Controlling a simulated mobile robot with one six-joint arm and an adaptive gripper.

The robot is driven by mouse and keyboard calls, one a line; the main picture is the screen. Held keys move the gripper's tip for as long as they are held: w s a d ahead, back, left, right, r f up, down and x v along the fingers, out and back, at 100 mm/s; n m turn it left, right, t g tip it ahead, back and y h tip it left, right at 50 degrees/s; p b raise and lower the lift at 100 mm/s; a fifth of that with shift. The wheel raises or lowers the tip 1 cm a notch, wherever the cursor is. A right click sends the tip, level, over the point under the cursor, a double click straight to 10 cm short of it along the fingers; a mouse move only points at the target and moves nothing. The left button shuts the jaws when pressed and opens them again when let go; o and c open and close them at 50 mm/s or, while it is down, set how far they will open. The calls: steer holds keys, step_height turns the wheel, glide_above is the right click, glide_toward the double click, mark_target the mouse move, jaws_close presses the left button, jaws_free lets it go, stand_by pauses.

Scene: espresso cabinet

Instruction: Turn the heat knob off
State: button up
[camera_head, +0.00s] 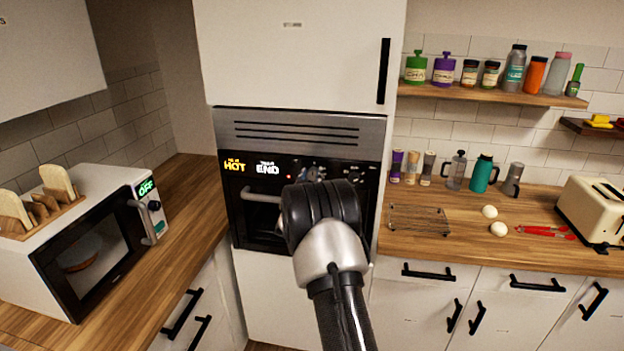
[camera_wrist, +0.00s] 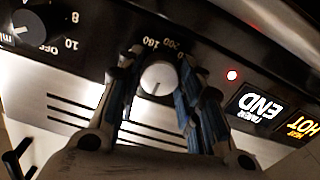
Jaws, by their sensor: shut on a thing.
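The heat knob (camera_wrist: 158,78) is a round pale knob with a pointer line, in the middle of the wrist view. A red light (camera_wrist: 232,75) glows beside the dial. The display reads HEAT HOT (camera_head: 234,166) and TIMER END (camera_head: 267,168).
Another knob (camera_wrist: 28,27), marked OFF, 8, 10 and min, sits near mine on the panel. The oven handle (camera_head: 262,196) runs below the panel. A microwave (camera_head: 92,240) stands left. The right counter holds a wire rack (camera_head: 420,220), eggs and a toaster (camera_head: 596,212).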

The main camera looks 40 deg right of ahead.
stand_by(0.3)
steer(key=o, duration=1.1)
steer(key=shift+c, duration=0.2)
steer(key=v, duration=1.2)
